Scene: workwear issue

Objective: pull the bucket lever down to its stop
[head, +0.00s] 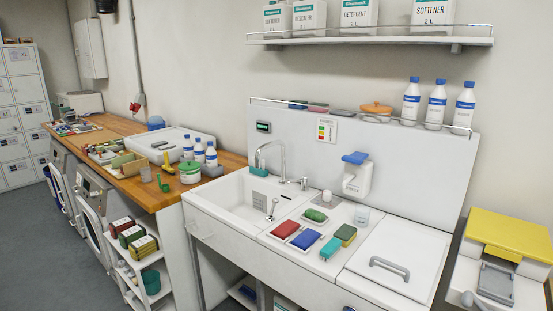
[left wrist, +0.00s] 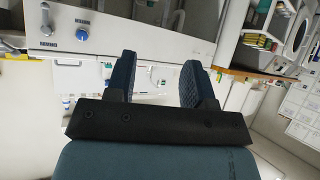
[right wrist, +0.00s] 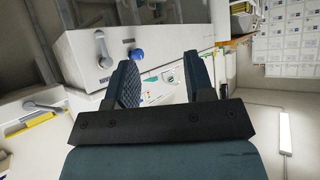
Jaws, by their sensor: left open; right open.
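A grey lever (right wrist: 40,105) beside a yellow part (right wrist: 30,121) shows at the left of the right wrist view and looks like the same one. My left gripper (left wrist: 157,65) is open and empty. My right gripper (right wrist: 161,58) is open and empty, apart from the lever. Neither gripper shows in the head view.
A white sink unit (head: 225,222) stands left of the yellow-topped unit. Its lid has a grey handle (head: 389,268). Its front carries a blue knob (right wrist: 136,55) and another grey lever (right wrist: 103,48). Floor (head: 50,250) is clear at left.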

